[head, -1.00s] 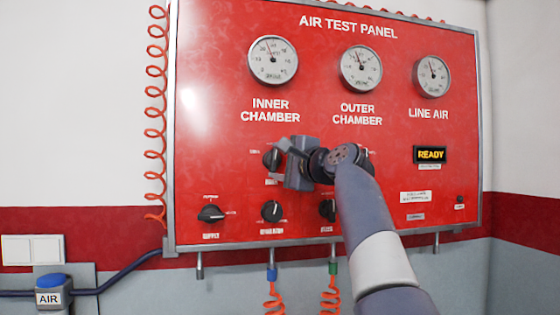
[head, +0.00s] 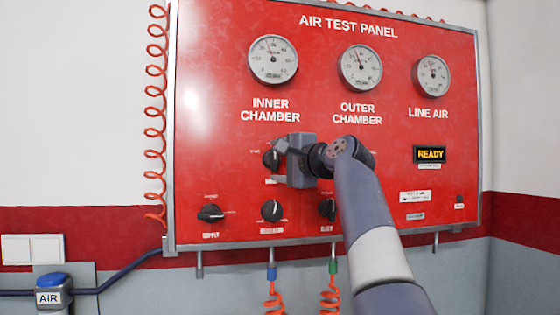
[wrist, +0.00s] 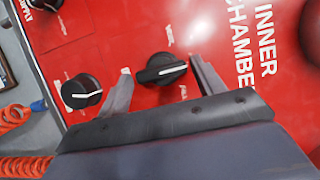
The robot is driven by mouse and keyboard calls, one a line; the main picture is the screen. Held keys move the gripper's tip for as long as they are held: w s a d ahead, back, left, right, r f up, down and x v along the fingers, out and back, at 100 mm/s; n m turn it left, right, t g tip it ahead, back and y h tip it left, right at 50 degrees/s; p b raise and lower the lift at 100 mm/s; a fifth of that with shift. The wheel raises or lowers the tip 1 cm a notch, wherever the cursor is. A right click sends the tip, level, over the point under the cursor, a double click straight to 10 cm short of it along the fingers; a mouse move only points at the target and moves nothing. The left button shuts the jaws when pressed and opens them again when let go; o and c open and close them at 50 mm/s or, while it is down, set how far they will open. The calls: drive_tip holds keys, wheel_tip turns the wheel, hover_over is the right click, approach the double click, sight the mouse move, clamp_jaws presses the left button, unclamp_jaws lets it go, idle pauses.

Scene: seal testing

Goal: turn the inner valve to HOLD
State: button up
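The inner valve (head: 271,159) is a black knob on the red panel below the INNER CHAMBER gauge. It also shows in the wrist view (wrist: 160,70) as a black bar-shaped knob with a white pointer line lying nearly level in that picture. The small labels around it are too blurred to read, so I cannot tell which marks HOLD. My gripper (wrist: 160,65) is open, with one finger on each side of the knob; a gap shows on the left, and contact on the right is unclear. In the head view my gripper (head: 281,154) partly covers the knob's right side.
The regulator knob (head: 272,211) and supply knob (head: 211,214) sit lower on the panel. Another black knob (wrist: 82,92) shows outside the left finger in the wrist view. My arm partly covers the outer chamber's controls. A display (head: 431,155) reads READY. Orange coiled hoses (head: 157,120) hang at the left.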

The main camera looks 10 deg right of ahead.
drive_tip(key=shift+o, duration=1.1)
drive_tip(key=shift+s+d, duration=0.1)
drive_tip(key=shift+s, duration=0.05)
drive_tip(key=b+v, duration=0.4)
drive_tip(key=v, duration=0.6)
drive_tip(key=shift+s, duration=0.25)
